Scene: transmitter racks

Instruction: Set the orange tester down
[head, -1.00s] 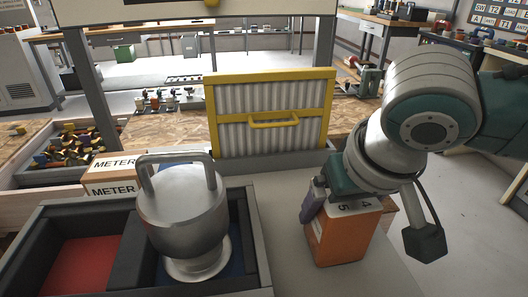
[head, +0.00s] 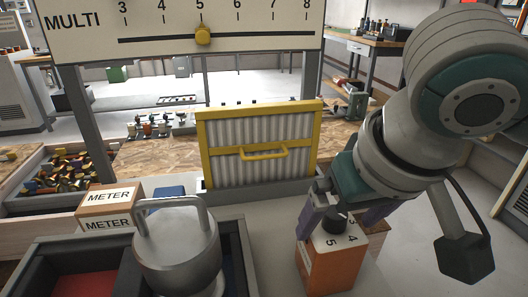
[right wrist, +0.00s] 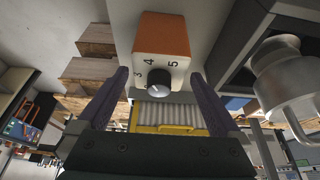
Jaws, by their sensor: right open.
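The orange tester (head: 328,264) stands upright on the grey bench top, its numbered white face and black knob upward. In the right wrist view the tester (right wrist: 161,38) shows its orange side, the numbers and the knob. My right gripper (head: 345,225) is just above the tester, with its purple fingers spread on either side of the top. In the right wrist view the open fingers (right wrist: 160,95) have clear gaps to the tester between them. My left gripper is not in view.
A metal pot-like weight with a handle (head: 176,248) stands in a dark divided tray (head: 243,262) at left. A yellow-framed ribbed panel (head: 258,172) stands behind the tester. Bench top between tray and tester is clear.

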